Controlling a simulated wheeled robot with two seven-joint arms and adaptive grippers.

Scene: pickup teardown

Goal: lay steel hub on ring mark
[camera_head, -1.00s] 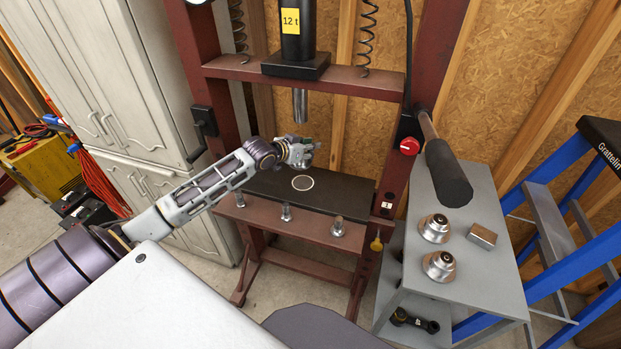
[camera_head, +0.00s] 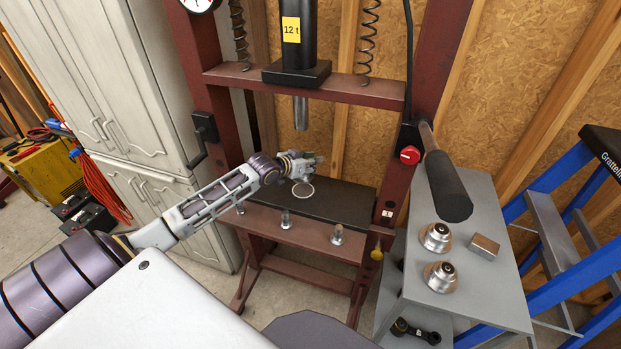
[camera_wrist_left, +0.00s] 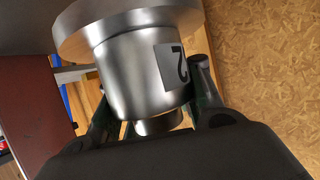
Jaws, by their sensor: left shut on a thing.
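The ring mark (camera_head: 303,190) is a pale circle on the black bed plate (camera_head: 338,197) of the red press. My left gripper (camera_head: 308,166) is low over the bed, and in the head view it overlaps the far edge of the ring. It is shut on the steel hub (camera_wrist_left: 135,75), which fills much of the left wrist view. The hub is a shiny cylinder with a wide flange and a grey label marked 2. In the head view the hub is mostly hidden by the gripper, and I cannot tell whether it touches the plate. My right gripper is not in view.
The press ram (camera_head: 301,112) hangs above the bed. Bolts (camera_head: 286,220) stand on the front beam. A blue ladder (camera_head: 560,177) stands beyond.

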